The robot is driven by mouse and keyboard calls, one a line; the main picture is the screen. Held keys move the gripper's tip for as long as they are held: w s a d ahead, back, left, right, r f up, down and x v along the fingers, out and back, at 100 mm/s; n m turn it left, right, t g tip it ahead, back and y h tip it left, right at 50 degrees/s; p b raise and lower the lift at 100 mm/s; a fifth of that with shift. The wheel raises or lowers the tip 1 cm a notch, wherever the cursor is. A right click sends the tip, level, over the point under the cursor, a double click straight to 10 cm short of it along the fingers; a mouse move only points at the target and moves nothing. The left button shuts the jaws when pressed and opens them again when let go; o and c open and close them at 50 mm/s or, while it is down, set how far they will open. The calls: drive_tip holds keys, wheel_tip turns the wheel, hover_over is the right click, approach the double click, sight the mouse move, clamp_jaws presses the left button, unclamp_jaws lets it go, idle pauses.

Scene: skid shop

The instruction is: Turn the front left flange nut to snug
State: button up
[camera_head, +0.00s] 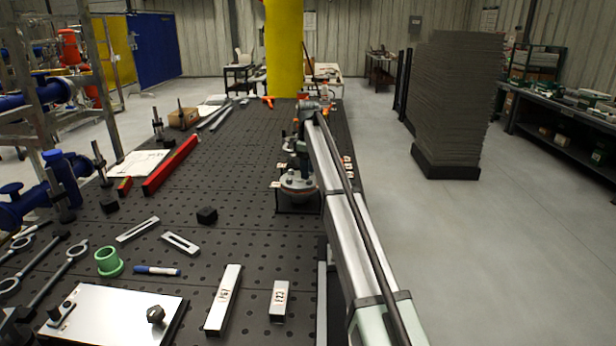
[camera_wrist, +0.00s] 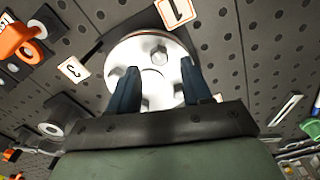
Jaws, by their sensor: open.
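A round silver flange (camera_wrist: 148,44) with a reddish rim lies under my gripper (camera_wrist: 160,66) in the wrist view. Several nuts show on its face, one of them (camera_wrist: 158,56) between the fingertips in the picture. I cannot tell which is the front left one. My two dark blue fingers are apart, with nothing held between them. I cannot tell whether a fingertip touches a nut. In the head view the flange (camera_head: 298,184) sits on a dark stand at the bench's right side, below the end of my arm, which hides part of it.
Number tags 1 (camera_wrist: 178,10) and 3 (camera_wrist: 73,68) stand by the flange. An orange part (camera_wrist: 18,42) is at upper left.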

sight(309, 182)
drive_tip(key=shift+f, duration=1.45)
drive_tip(key=shift+c, duration=0.2)
clamp_jaws()
